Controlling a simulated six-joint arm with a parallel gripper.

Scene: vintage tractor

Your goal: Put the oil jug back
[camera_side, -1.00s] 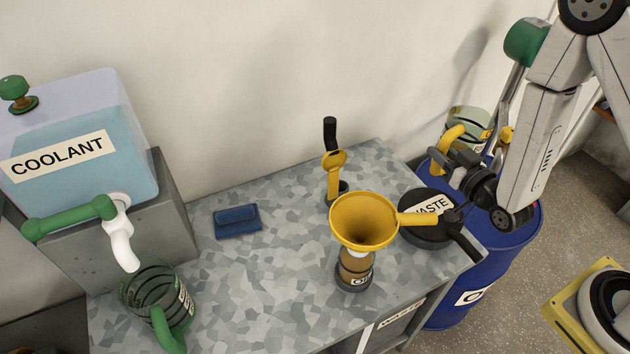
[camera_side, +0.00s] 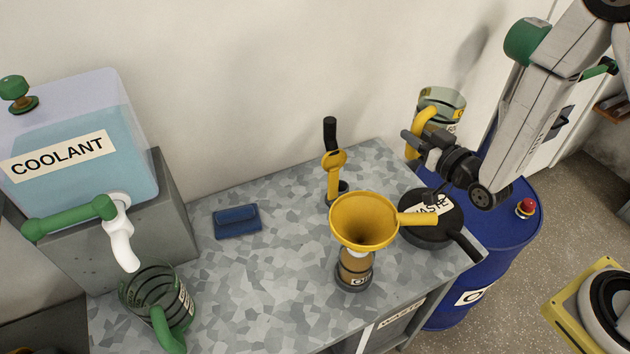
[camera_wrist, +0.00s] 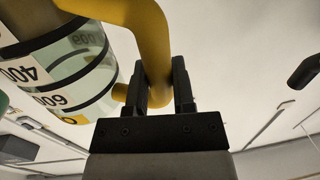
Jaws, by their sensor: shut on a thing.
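The oil jug (camera_side: 444,103) is a clear jug with dark rings, measuring labels and a yellow handle. It is upright in the air above the back of the blue drum, near the table's back right corner. My gripper (camera_side: 420,143) is shut on its yellow handle. In the wrist view my gripper (camera_wrist: 160,90) has its two black fingers on either side of the handle, with the jug body (camera_wrist: 60,70) to the left. My arm partly hides the jug's lower part.
The blue drum (camera_side: 500,245) has a red button (camera_side: 525,207) on top. On the table (camera_side: 270,280) are a yellow funnel (camera_side: 363,220) on an oil bottle, a black waste pan (camera_side: 430,232), a blue cloth (camera_side: 237,221), and a green-handled jug (camera_side: 155,290) below the coolant tank (camera_side: 80,140).

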